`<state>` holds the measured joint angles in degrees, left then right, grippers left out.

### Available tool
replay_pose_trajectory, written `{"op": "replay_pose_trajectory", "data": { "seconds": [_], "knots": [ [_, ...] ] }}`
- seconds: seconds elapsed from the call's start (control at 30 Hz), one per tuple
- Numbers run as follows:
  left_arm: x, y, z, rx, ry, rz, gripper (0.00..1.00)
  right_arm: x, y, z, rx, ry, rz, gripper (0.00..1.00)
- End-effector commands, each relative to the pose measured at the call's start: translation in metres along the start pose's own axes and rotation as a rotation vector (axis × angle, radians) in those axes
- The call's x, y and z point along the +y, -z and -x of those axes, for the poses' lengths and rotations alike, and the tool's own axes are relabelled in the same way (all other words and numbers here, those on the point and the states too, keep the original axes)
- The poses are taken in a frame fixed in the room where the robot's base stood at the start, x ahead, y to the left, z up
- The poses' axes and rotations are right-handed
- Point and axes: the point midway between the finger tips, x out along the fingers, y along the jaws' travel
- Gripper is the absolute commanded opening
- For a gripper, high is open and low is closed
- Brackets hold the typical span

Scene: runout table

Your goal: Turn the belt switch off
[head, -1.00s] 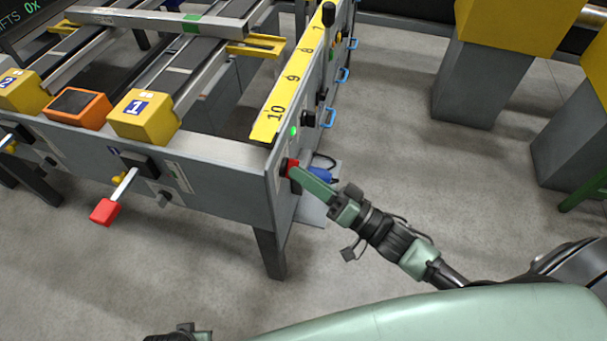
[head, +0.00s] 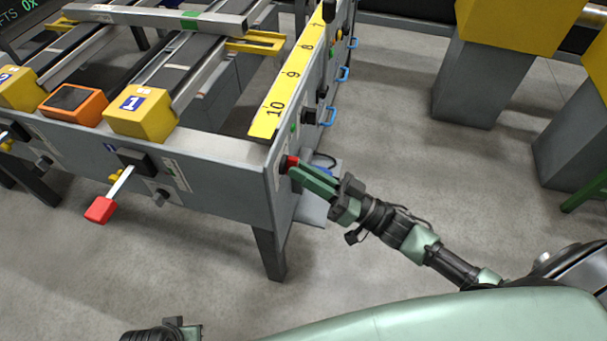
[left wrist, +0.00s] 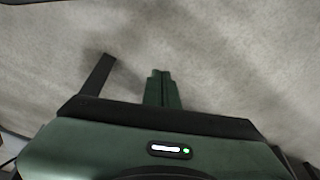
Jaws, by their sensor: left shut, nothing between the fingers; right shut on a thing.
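A red switch knob (head: 291,162) sits on the end face of the grey runout table (head: 225,148), near its corner. I take this knob to be the belt switch. My right gripper (head: 300,174) reaches in from the right. Its green fingers are shut on the red knob and partly hide it. A small green lamp (head: 293,127) on the same face, above the knob, looks dark. My left gripper (left wrist: 161,88) is shut and empty over bare floor in the left wrist view; only part of my left arm shows at the bottom of the head view.
A red-handled lever (head: 101,209) sticks out of the table's front. Yellow blocks and an orange box (head: 73,105) line its top edge. Blue handles (head: 329,116) project from the right side. Grey pedestals (head: 472,85) stand at right, with open floor between.

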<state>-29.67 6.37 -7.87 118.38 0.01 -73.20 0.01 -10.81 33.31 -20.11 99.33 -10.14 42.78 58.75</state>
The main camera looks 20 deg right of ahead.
Motion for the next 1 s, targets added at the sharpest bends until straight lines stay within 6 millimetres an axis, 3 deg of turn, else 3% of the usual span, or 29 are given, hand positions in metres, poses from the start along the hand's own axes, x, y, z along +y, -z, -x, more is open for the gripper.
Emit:
{"op": "replay_pose_trajectory", "data": {
  "seconds": [0.6,0.9,1.0],
  "knots": [
    [-0.003,0.010,0.071,0.039,0.007,0.005,0.00,0.007,0.001,0.000,0.000,0.226,0.546,0.00],
    [-0.004,0.009,0.095,0.050,0.009,0.006,0.00,0.009,0.003,-0.001,-0.001,0.327,0.790,0.00],
    [-0.004,0.008,0.094,0.049,0.009,0.006,0.00,0.009,0.004,-0.001,-0.001,0.355,0.856,0.00]
  ]
}}
